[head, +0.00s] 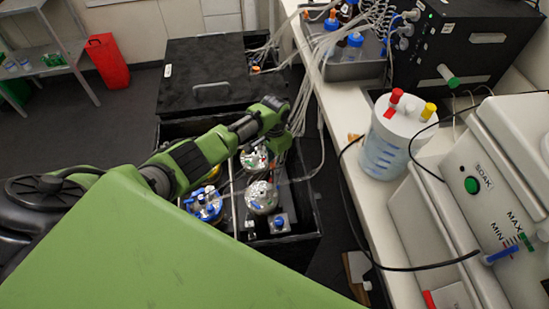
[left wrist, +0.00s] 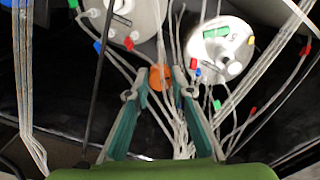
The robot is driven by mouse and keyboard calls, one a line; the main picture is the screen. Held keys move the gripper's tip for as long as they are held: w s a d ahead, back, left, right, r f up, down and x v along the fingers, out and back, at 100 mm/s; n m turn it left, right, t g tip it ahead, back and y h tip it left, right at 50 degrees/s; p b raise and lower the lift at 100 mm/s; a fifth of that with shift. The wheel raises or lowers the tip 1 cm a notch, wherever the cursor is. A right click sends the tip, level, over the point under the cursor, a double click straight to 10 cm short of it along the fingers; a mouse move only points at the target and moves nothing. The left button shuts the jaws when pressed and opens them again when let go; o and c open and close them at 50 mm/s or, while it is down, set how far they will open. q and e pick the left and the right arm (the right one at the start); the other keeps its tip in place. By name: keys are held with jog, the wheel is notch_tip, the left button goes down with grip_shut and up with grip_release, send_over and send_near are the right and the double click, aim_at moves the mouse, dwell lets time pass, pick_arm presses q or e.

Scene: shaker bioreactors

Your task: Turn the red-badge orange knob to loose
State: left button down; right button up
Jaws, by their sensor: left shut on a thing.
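The orange knob (left wrist: 160,77) sits between the fingertips of my left gripper (left wrist: 160,80) in the left wrist view. The two teal fingers close on it from both sides, and the gripper is shut on it. Its pointing direction cannot be told, and I cannot make out a red badge on it. In the head view my left gripper (head: 281,146) reaches down into the open black shaker box (head: 310,222), and the knob is hidden there. My right gripper is not in view.
Vessels with metallic lids (head: 261,196) and blue fittings (head: 205,204) stand in the box. Loose tubes (left wrist: 185,130) run close around the fingers. Two round pale lids (left wrist: 222,48) lie beyond them. A white bench (head: 345,150) with a capped container (head: 385,150) borders the right.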

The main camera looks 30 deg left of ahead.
pick_arm(q)
jog(key=n+p, duration=0.1)
jog(key=n, duration=0.2)
jog(key=shift+d+r+n, duration=0.1)
jog(key=shift+n, duration=0.2)
jog(key=shift+n+p, duration=0.75)
jog(key=shift+n, duration=0.75)
jog(key=c, duration=1.8)
grip_release()
notch_tip(320, 180, up, 12)
jog(key=shift+f, duration=0.1)
